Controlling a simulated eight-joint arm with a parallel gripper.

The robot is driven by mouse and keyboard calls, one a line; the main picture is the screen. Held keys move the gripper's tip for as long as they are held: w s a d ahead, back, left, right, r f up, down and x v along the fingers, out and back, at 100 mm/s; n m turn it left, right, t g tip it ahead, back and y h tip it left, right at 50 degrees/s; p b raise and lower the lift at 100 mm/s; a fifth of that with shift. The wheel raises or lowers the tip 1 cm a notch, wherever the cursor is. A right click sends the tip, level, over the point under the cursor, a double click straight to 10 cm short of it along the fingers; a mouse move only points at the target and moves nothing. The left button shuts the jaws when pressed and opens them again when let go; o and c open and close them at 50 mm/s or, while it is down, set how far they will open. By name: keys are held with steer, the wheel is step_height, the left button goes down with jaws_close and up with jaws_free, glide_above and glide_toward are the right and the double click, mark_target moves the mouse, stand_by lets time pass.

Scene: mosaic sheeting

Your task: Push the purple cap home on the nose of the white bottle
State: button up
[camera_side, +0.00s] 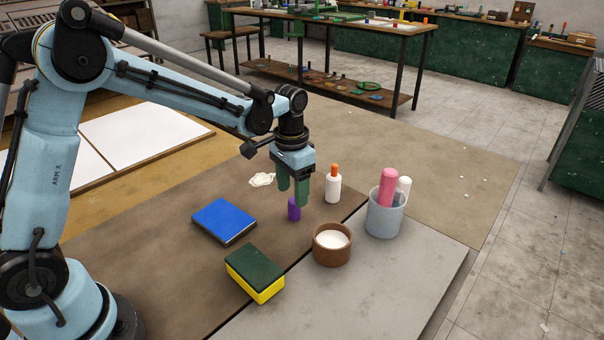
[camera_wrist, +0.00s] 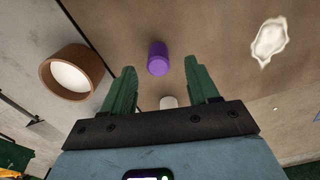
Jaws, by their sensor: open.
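The purple cap (camera_side: 294,214) stands upright on the brown mat, just below my fingers. In the wrist view the purple cap (camera_wrist: 157,60) shows beyond and between the fingertips, touched by neither. The white bottle (camera_side: 333,190) stands upright to the right of my gripper, with a narrow orange nose (camera_side: 334,169) on top. A pale shape low between the fingers in the wrist view (camera_wrist: 168,102) is probably the bottle, partly hidden by the gripper body. My gripper (camera_side: 292,196), with green fingers, is open and empty; it also shows in the wrist view (camera_wrist: 160,72).
A brown bowl with white contents (camera_side: 332,258) and a grey cup (camera_side: 384,222) holding a pink and a white item stand to the right. A blue notebook (camera_side: 224,221), a yellow-green sponge (camera_side: 256,285) and a crumpled white scrap (camera_side: 262,180) lie around. Bare mat lies between them.

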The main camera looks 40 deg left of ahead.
mark_target(294, 208)
steer(key=shift+w+d+f, duration=0.1)
steer(key=shift+f, duration=1.2)
steer(key=shift+d+f, duration=0.1)
steer(key=shift+f, duration=1.2)
steer(key=c, duration=1.1)
